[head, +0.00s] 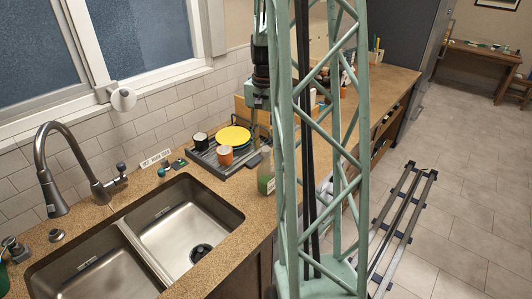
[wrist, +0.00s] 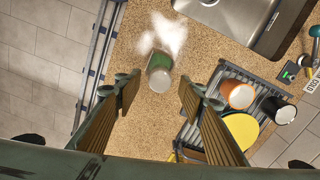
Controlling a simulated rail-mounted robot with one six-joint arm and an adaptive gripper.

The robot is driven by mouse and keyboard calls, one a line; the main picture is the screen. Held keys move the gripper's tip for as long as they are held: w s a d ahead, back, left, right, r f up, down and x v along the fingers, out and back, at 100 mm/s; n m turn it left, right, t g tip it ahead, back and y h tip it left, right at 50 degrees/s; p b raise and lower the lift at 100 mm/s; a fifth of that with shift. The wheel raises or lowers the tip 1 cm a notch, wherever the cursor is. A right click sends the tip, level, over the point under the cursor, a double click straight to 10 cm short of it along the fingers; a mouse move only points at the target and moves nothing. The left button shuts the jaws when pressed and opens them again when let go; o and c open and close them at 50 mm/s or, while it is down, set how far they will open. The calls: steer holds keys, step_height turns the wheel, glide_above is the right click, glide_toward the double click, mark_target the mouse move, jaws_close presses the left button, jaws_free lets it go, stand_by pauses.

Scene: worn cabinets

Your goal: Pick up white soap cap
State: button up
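A soap bottle with a green label (head: 266,183) stands upright on the tan counter, right of the sink and partly behind my green lattice column in the head view. Its pale grey-white cap (wrist: 159,81) faces up in the wrist view, with the green label (wrist: 159,62) showing just beyond it. My gripper (wrist: 158,90) is open and empty. Its wooden-looking fingers lie left and right of the cap in the wrist view, with a clear gap on each side. The gripper points down above the counter; its exact height over the cap is hard to tell.
A dark dish rack (wrist: 212,95) stands close to the right finger in the wrist view. It holds a yellow plate (head: 234,136), an orange cup (head: 225,155) and a black cup (head: 200,141). The sink (head: 190,225) is left of the bottle. Bare counter surrounds the bottle.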

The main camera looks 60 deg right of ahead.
mark_target(266, 148)
steer(key=c, duration=0.7)
steer(key=shift+c, duration=0.2)
steer(key=shift+r, duration=0.15)
steer(key=shift+r, duration=1.5)
steer(key=shift+s+r, duration=0.1)
steer(key=shift+r, duration=0.05)
steer(key=s+a+r+b, duration=0.1)
steer(key=s+a, duration=0.9)
steer(key=s, duration=0.2)
steer(key=shift+r, duration=0.25)
